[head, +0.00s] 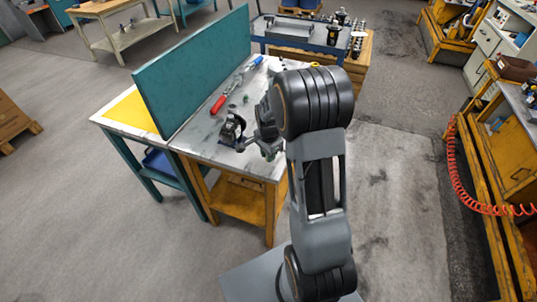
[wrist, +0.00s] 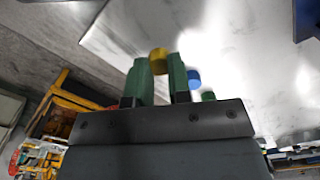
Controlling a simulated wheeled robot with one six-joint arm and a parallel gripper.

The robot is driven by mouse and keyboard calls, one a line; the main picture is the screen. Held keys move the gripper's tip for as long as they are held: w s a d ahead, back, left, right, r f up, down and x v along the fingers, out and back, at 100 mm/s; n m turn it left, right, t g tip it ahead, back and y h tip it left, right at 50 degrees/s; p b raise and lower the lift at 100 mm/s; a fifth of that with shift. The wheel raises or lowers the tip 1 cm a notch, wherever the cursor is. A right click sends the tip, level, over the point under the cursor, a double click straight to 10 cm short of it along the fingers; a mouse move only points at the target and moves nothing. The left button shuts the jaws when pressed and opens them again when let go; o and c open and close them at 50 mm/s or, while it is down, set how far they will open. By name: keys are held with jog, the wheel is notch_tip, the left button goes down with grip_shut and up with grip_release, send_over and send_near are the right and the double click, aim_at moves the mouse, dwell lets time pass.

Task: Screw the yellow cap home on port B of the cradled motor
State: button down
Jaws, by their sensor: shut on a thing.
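My gripper (wrist: 160,75) has green fingers, and they are shut on the yellow cap (wrist: 158,57), which shows between the fingertips in the wrist view. In the head view my gripper (head: 267,146) is over the front of the grey-topped workbench, just right of the dark cradled motor (head: 232,129). The two look apart. The cap cannot be made out in the head view. The motor is not clearly seen in the wrist view, and I cannot make out port B in either view.
A blue piece (wrist: 194,77) and a green piece (wrist: 208,96) show beside the right finger in the wrist view. A red-handled tool (head: 218,103) lies on the workbench (head: 200,145) behind the motor. A teal panel (head: 190,75) stands along the bench's left side.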

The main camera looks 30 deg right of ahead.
jog(key=shift+r+p, duration=1.6)
jog(key=shift+r, duration=0.8)
jog(key=c, duration=1.9)
grip_release()
